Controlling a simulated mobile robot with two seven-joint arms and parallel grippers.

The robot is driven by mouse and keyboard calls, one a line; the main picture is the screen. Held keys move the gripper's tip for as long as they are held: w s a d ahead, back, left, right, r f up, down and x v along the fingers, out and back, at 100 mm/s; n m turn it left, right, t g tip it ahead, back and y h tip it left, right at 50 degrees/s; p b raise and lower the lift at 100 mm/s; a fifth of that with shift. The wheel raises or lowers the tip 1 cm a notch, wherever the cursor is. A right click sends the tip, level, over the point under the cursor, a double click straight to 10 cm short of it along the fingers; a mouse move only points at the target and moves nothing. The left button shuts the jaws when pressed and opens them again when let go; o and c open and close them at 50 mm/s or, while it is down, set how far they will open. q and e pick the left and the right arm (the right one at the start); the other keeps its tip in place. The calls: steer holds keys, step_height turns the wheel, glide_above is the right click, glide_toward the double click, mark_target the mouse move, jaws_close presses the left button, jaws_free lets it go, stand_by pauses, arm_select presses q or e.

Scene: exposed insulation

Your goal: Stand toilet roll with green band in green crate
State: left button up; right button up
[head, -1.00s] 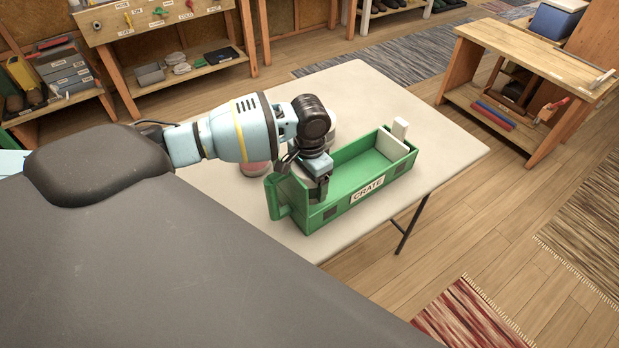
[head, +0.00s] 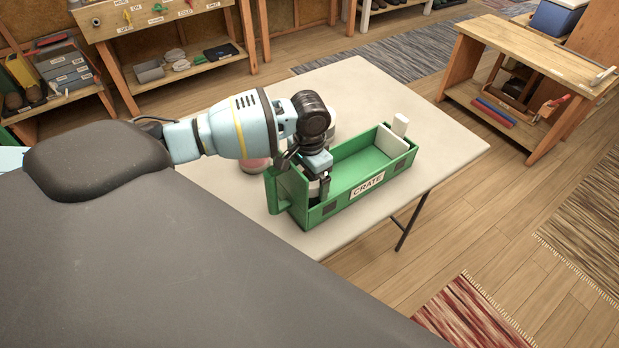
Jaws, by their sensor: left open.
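The green crate (head: 372,196), labelled CRATE, stands on the pale table. My left gripper (head: 318,190) points down at the crate's left end, with its fingertips inside the walls. It is open; I see no roll clearly between its fingers. No green band shows, so I cannot pick out the toilet roll with the green band. A white block (head: 391,143) and a white upright cylinder (head: 400,124) are at the crate's right end. A pinkish round object (head: 256,165) is partly hidden behind my left arm. My right gripper is not in view.
The pale table (head: 440,125) has free room right of and behind the crate. A wooden bench (head: 535,50) stands at the right, with shelves along the back. A red rug (head: 470,318) lies on the floor in front.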

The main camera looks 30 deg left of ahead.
arm_select(q)
step_height(320, 180, up, 12)
steer(key=p, duration=0.1)
steer(key=shift+r, duration=0.2)
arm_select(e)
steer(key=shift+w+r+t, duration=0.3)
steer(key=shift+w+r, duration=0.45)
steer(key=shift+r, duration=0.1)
arm_select(q)
steer(key=shift+w, duration=0.1)
